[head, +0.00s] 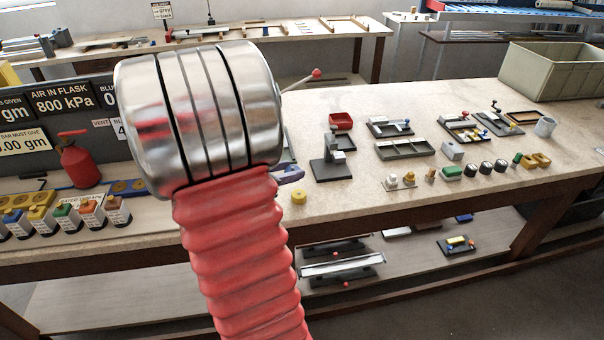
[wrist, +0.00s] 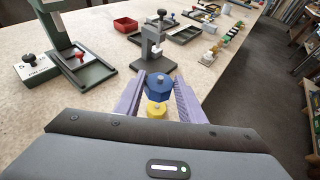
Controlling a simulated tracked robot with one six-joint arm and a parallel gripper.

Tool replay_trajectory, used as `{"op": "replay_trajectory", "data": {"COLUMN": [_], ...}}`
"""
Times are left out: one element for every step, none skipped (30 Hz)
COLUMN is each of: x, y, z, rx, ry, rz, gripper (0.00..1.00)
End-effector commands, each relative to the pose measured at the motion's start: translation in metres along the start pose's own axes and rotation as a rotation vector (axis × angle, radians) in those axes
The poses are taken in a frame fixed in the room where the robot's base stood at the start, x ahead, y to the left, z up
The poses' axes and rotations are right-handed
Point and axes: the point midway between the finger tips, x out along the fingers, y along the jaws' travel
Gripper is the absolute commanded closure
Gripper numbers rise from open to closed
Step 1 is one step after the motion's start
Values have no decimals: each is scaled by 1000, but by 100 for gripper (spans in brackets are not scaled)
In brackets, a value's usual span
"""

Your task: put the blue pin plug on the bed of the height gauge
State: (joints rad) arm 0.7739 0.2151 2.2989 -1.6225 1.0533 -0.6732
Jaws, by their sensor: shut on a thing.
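The blue pin plug (wrist: 160,88) is between the two purple fingers of my gripper (wrist: 160,92) in the wrist view. My gripper is shut on it. In the head view my gripper (head: 290,174) shows only in part beside my arm, and the plug is not clear there. The height gauge (wrist: 153,47) is a grey upright stand just beyond my fingertips. Its flat bed (wrist: 152,66) faces me and looks bare in front of the column. The gauge also shows in the head view (head: 331,162), right of my gripper.
A yellow plug (head: 299,197) shows below my gripper near the bench's front edge. A red bin (head: 341,121) stands behind the gauge. A grey-green divided tray (head: 404,150) and several small parts lie to the right. A green stand (wrist: 62,40) is at left in the wrist view.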

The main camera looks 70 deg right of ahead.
Motion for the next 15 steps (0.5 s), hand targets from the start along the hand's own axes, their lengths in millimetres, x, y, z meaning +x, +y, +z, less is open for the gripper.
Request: {"op": "replay_trajectory", "data": {"x": [-5, -8, -12, -16, -20, -26, -32, -38, -47, -56, -65, -78, -88, -98, -113], "y": [9, 14, 22, 27, 33, 42, 50, 57, 68, 77, 86, 98, 106, 114, 124], "z": [-2, -4, -6, -7, -9, -12, -15, -18, -22, -26, -30, -37, -42, -47, -54], "rx": [-13, -20, -31, -39, -48, -61, -73, -84, -101, -115, -129, -151, -166, -181, -201], "ry": [-2, -2, -2, -3, -4, -3, -5, -5, -6, -6, -7, -7, -7, -8, -7], "rz": [32, 50, 79, 100, 123, 156, 185, 213, 256, 292, 329, 379, 416, 453, 501], "gripper": [87, 87, 87, 87, 87, 87, 87, 87, 87, 87, 87, 87, 87, 87, 87]}}
